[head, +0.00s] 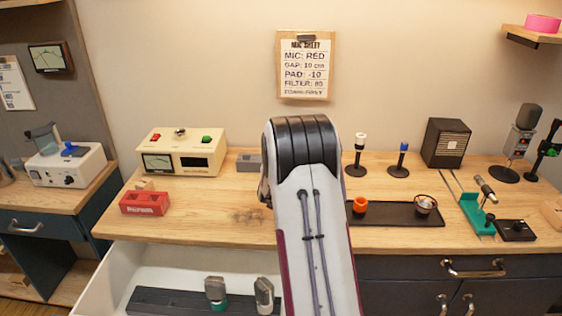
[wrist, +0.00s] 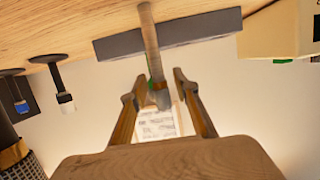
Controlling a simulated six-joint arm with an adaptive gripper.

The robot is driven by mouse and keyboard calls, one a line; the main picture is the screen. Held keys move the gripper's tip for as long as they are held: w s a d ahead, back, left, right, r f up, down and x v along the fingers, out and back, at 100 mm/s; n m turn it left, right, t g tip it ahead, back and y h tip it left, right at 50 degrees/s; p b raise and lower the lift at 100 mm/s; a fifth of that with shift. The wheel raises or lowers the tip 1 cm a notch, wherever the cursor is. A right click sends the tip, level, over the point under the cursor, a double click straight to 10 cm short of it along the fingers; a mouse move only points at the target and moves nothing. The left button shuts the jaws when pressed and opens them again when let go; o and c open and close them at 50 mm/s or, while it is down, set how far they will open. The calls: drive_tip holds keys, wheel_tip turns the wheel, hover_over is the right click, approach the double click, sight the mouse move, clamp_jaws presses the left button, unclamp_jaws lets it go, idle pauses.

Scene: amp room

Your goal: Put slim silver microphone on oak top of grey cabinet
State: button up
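In the wrist view the bench shows upside down, with wood at the top. My gripper (wrist: 160,78) has its two fingers apart. A slim rod-like piece (wrist: 149,40), which looks like the slim microphone, runs from the top edge down between the fingertips. A gap shows on its right side; no firm contact is visible. In the head view my arm hides the gripper and this piece. A grey-blue cabinet (head: 50,232) with an oak top (head: 80,193) stands at the left. Another slim silver microphone (head: 486,189) is by a teal holder at the right.
A grey block (wrist: 195,27) lies behind the rod. A cream meter box (head: 180,152), red box (head: 144,203) and black tray (head: 395,214) are on the bench (head: 215,220). A white device (head: 67,165) occupies the left oak top. An open drawer (head: 105,278) holds microphones.

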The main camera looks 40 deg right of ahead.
drive_tip(key=shift+r, duration=0.2)
idle(0.3)
drive_tip(key=v, duration=1.2)
idle(0.7)
